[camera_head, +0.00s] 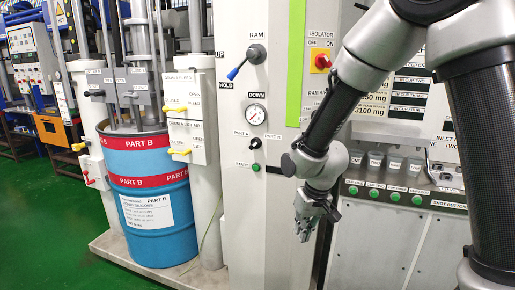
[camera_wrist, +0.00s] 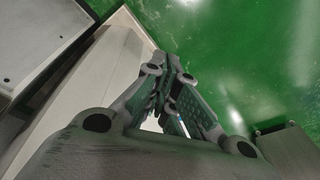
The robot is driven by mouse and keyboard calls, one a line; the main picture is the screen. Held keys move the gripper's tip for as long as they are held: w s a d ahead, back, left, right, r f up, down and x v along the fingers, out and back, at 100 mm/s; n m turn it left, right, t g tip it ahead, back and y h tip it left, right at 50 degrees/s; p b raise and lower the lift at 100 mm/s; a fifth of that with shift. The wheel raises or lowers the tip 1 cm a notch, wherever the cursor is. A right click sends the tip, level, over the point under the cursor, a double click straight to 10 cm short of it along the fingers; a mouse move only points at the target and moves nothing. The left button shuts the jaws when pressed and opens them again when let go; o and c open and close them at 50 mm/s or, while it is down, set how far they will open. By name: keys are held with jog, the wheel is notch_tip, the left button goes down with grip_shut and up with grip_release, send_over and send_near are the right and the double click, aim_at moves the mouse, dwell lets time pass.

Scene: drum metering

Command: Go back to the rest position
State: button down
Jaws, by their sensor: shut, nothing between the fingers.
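My gripper (camera_head: 305,234) hangs pointing down in front of the white machine cabinet (camera_head: 270,190), to the right of the drum, in the head view. Its fingers are together and hold nothing. In the wrist view my gripper (camera_wrist: 172,118) shows shut, with the green floor (camera_wrist: 235,50) beyond it. My arm reaches in from the upper right of the head view and covers part of the cabinet front.
A blue and red PART B drum (camera_head: 150,200) stands at left on a pale plinth (camera_head: 110,243). The RAM lever (camera_head: 246,62), gauge (camera_head: 256,114), red isolator switch (camera_head: 321,61), several small cups (camera_head: 375,160) and green shot buttons (camera_head: 395,196) are on the machine. Green floor is clear at lower left.

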jog(key=s+d+r+m+t, duration=0.1)
jog(key=s+d+r+m, duration=0.1)
jog(key=s+d+r, duration=0.7)
jog(key=s+d+r+m+t+h, duration=0.1)
jog(key=s+d+r, duration=0.8)
jog(key=d+r, duration=0.3)
jog(key=d, duration=0.2)
jog(key=shift+s+d+r+m+t+h, duration=0.25)
jog(key=shift+d+r+m+t+h, duration=0.05)
jog(key=shift+r+m+t, duration=0.1)
